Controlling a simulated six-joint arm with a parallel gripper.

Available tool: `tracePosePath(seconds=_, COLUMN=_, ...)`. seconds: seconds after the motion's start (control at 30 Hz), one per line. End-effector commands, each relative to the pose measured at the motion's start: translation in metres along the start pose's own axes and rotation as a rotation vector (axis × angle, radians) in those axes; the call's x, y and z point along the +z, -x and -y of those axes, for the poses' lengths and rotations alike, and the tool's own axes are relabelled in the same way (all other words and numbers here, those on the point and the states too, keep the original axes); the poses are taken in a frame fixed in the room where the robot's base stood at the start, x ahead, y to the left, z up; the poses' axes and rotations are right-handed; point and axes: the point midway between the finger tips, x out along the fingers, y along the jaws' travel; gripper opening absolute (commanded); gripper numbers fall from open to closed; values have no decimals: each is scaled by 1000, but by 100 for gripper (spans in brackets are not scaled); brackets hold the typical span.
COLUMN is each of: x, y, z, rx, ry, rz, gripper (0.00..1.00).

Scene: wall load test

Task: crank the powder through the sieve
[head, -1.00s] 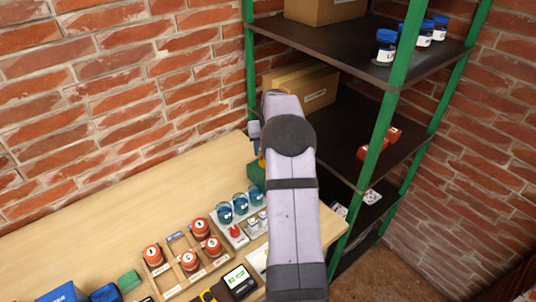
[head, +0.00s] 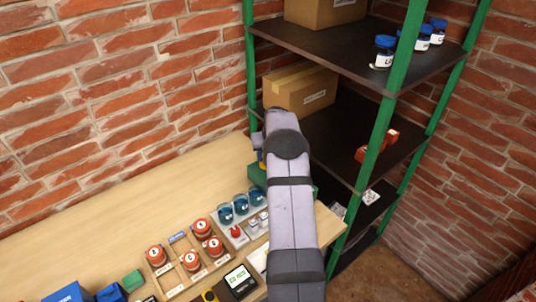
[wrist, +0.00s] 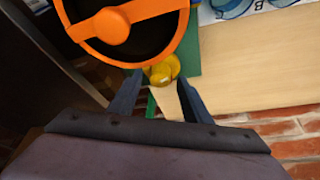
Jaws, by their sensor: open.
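In the wrist view the sieve (wrist: 160,32) is an orange ring with an orange bar across a dark inside, on a green base (wrist: 190,58). A yellow knob (wrist: 162,70), apparently the crank's handle, sits at the ring's edge. My gripper (wrist: 158,82) is open, with one finger on each side of the knob as seen from the wrist. I cannot tell whether either finger touches it. No powder can be made out. In the head view my arm hides the sieve and most of the gripper; part of the green base (head: 256,174) shows beside it.
Blue-filled jars (head: 226,214) in a pale tray and red-lidded jars (head: 190,260) in a wooden rack stand left of my arm. A small display (head: 238,281) lies in front. A green-posted shelf (head: 376,150) is close on the right. The table's back left is clear.

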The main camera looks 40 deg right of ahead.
Motion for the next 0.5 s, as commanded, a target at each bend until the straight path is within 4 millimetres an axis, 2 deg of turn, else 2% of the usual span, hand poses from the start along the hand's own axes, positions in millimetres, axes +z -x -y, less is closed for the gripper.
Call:
tracePosePath(seconds=0.2, x=0, y=-10, z=0, rx=0, ry=0, rz=0, gripper=44)
tracePosePath(seconds=0.5, x=0, y=-12, z=0, rx=0, ry=0, rz=-1, gripper=44)
